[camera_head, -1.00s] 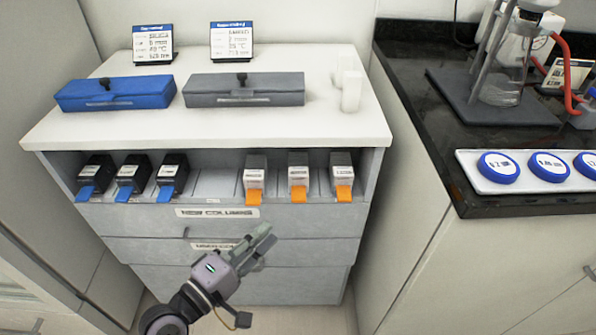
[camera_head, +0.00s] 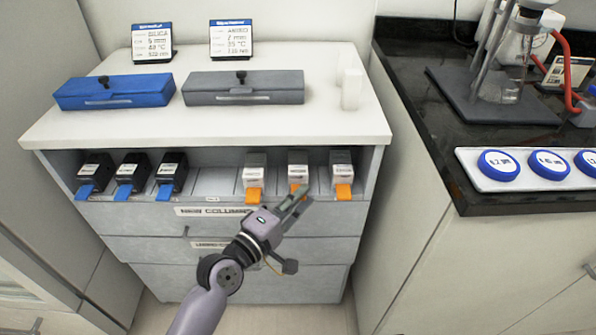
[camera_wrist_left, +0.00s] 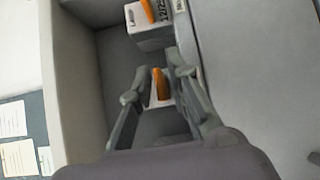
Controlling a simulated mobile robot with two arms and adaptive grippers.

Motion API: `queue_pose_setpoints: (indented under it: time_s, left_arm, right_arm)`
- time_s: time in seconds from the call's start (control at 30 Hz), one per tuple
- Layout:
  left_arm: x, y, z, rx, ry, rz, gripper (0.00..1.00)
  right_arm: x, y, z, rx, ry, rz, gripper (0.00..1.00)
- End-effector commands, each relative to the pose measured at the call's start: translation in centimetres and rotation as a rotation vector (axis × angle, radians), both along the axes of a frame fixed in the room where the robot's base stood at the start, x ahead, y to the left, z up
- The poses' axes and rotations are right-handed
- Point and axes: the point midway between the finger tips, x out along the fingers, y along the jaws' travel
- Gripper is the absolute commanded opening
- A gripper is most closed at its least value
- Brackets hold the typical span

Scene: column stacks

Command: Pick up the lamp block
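Three pale grey blocks with orange tabs stand in the open shelf: a left one (camera_head: 254,172), a middle one (camera_head: 298,168) and a right one (camera_head: 341,168). Three black blocks with blue tabs (camera_head: 128,174) stand at the shelf's left. I cannot tell which is called the lamp block. My left gripper (camera_head: 303,196) is in front of the shelf, over the lower part of the middle pale block. In the left wrist view its fingers (camera_wrist_left: 157,86) are apart, with an orange-tabbed block (camera_wrist_left: 160,90) seen between them. No grip shows. My right gripper is not in view.
The shelf's bare middle slot (camera_head: 212,184) lies between the block groups. A blue box (camera_head: 115,92) and a grey box (camera_head: 245,92) lie on the cabinet top. A black counter (camera_head: 425,75) with a white tray of blue-rimmed discs (camera_head: 522,182) stands at the right.

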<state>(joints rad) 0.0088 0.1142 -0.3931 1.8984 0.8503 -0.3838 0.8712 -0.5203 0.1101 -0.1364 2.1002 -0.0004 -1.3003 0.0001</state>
Motion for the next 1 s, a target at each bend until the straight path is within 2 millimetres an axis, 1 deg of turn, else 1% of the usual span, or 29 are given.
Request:
queue_pose_setpoints:
  time_s: [0.13,0.37,1.0]
  left_arm:
    - [-0.03,0.03,-0.01,0.000,0.000,0.000,0.15]
    - [-0.05,0.05,-0.01,0.000,0.000,0.000,0.00]
    - [-0.04,0.09,0.03,0.000,-0.001,0.001,0.00]
  right_arm:
    - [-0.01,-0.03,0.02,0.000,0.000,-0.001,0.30]
    - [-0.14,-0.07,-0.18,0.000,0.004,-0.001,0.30]
    - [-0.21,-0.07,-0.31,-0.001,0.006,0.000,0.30]
